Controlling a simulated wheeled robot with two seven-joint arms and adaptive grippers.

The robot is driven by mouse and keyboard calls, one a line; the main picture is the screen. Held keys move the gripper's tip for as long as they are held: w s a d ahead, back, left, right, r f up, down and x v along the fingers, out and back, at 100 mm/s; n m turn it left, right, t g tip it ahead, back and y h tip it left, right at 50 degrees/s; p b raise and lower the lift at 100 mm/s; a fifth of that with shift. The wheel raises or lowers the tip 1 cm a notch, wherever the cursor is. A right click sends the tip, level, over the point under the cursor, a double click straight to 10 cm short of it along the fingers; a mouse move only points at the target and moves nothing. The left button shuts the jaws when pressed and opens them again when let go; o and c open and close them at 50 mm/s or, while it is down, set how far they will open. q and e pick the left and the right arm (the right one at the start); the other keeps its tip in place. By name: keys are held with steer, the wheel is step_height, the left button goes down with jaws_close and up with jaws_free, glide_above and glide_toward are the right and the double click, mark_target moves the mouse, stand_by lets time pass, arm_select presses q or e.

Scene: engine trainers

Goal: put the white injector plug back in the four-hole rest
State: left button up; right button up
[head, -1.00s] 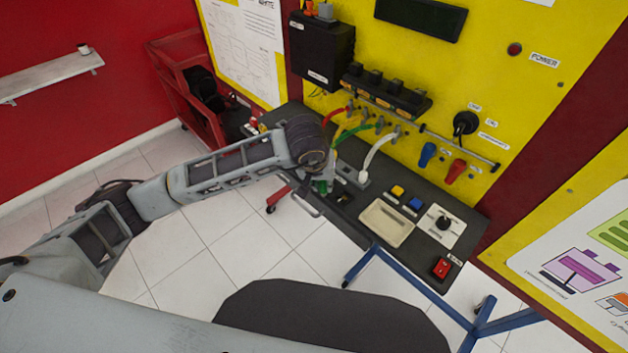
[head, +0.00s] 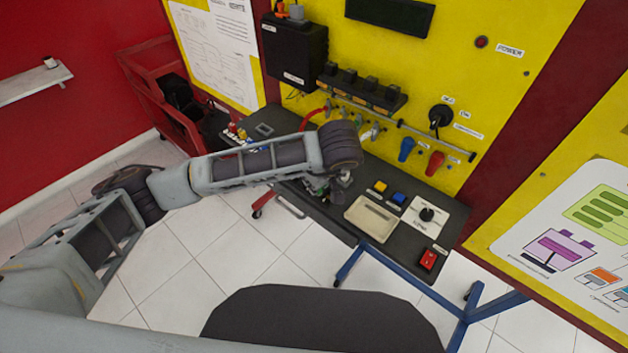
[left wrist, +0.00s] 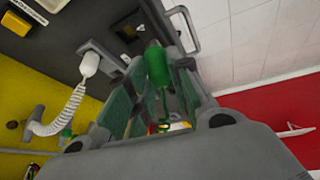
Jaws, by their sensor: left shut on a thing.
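The white injector plug (left wrist: 90,65) shows in the left wrist view with its coiled white cord, at the end of a grey rest plate (left wrist: 108,58). In the head view the white plug (head: 345,175) is just right of my left gripper (head: 318,190). In the left wrist view my left gripper (left wrist: 155,85) is shut on a green plug (left wrist: 158,66), beside the white plug and apart from it. The arm hides most of the rest in the head view, and its holes cannot be made out. My right gripper is not in view.
The dark bench holds a beige tray (head: 372,219), yellow and blue buttons, a dial panel (head: 427,214) and a red switch (head: 428,259) to the right. The yellow panel with blue (head: 406,149) and red plugs stands behind. A red cart (head: 165,85) is at the left.

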arm_select(q)
steer(key=n, duration=0.1)
steer(key=n+g+y, duration=0.1)
steer(key=n, duration=0.1)
steer(key=d+n+y, duration=0.1)
steer(key=n, duration=0.1)
steer(key=shift+s+r, duration=0.15)
steer(key=shift+r, duration=0.15)
steer(key=n+g, duration=0.1)
steer(key=n, duration=0.2)
steer(key=n+g+y, duration=0.1)
steer(key=n+g, duration=0.1)
steer(key=n, duration=0.1)
steer(key=shift+s+d+r, duration=0.15)
steer(key=shift+s, duration=0.05)
steer(key=n+h, duration=0.4)
steer(key=n, duration=0.6)
steer(key=n+g+h, duration=0.1)
steer(key=n+h, duration=0.3)
steer(key=n, duration=0.7)
steer(key=s+d+r+n+g+h, duration=0.1)
steer(key=n+h, duration=0.4)
steer(key=n, duration=0.6)
steer(key=shift+n, duration=0.4)
steer(key=shift+w, duration=0.1)
